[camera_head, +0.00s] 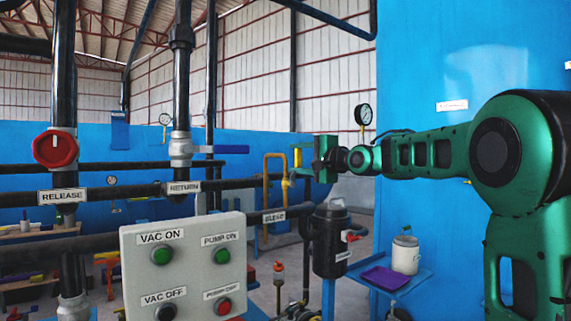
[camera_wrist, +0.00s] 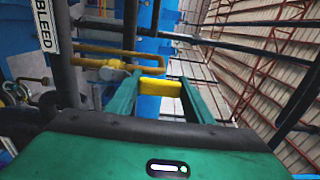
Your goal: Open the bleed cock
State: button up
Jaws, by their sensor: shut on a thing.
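The bleed cock is on a yellow pipe (camera_head: 268,190), and its yellow lever handle (camera_head: 297,156) stands upright in the head view. The handle also shows in the wrist view (camera_wrist: 160,87), between the two green fingers. My gripper (camera_head: 300,161) reaches in from the right and is shut on the handle; its fingers also frame the handle in the wrist view (camera_wrist: 158,82). The BLEED label (camera_head: 274,216) is on the dark pipe below, and the label shows large at the upper left of the wrist view (camera_wrist: 42,20). The cock's body is partly hidden by my fingers.
A control box (camera_head: 185,265) with several buttons stands in front at the left. A red RELEASE knob (camera_head: 55,149) and a blue RETURN lever (camera_head: 231,149) are on nearby pipes. A dark canister (camera_head: 330,242) is below my gripper. A shelf holds a purple tray (camera_head: 385,278) and white bucket (camera_head: 405,256).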

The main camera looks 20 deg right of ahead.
jog(key=shift+d+f, duration=0.25)
jog(key=shift+d, duration=0.05)
jog(key=o, duration=1.2)
jog(key=shift+w, duration=0.1)
jog(key=shift+a+r, duration=0.1)
jog(key=v, duration=1)
jog(key=shift+s, duration=0.35)
